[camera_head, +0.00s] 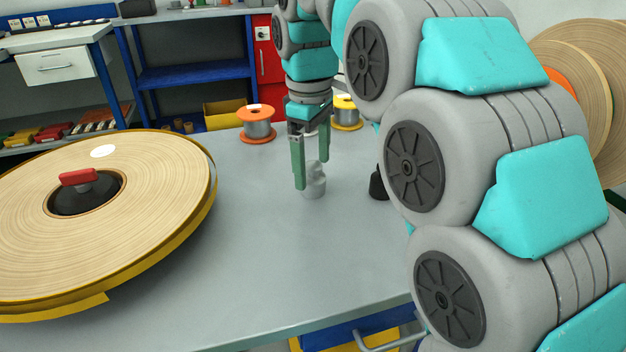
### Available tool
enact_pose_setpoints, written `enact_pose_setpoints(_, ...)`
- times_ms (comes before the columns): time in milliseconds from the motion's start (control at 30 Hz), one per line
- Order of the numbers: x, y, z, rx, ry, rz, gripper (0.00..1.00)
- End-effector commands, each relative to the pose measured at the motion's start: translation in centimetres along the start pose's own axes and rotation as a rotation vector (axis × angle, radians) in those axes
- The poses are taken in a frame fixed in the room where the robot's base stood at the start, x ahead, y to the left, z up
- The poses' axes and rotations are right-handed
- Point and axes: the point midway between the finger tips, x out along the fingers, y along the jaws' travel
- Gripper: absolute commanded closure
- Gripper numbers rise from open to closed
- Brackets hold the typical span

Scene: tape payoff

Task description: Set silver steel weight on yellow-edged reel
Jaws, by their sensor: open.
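The silver steel weight (315,187), a small knobbed piece, stands upright on the grey table. My gripper (311,175) points down at it with open green fingers. One finger is at the weight's near left side; the other ends behind its upper part. The fingers appear to straddle the weight, but I cannot tell whether they touch it. The large yellow-edged reel (150,185) is at the left, with pale wound tape, a black hub (88,198) with a red handle (78,177), and a white round spot on top.
A dark object (378,184) is right of the weight, partly hidden by my arm. Bare grey table (270,260) lies between weight and reel.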

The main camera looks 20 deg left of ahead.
Motion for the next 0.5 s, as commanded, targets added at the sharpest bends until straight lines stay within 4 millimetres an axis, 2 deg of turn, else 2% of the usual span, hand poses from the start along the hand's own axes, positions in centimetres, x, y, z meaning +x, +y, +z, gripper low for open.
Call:
enact_pose_setpoints(200, 2.2, -0.1, 0.0, 0.000, -0.002, -0.001, 0.06)
enact_pose_setpoints(500, 2.6, 0.0, 0.0, 0.000, 0.001, 0.001, 0.08)
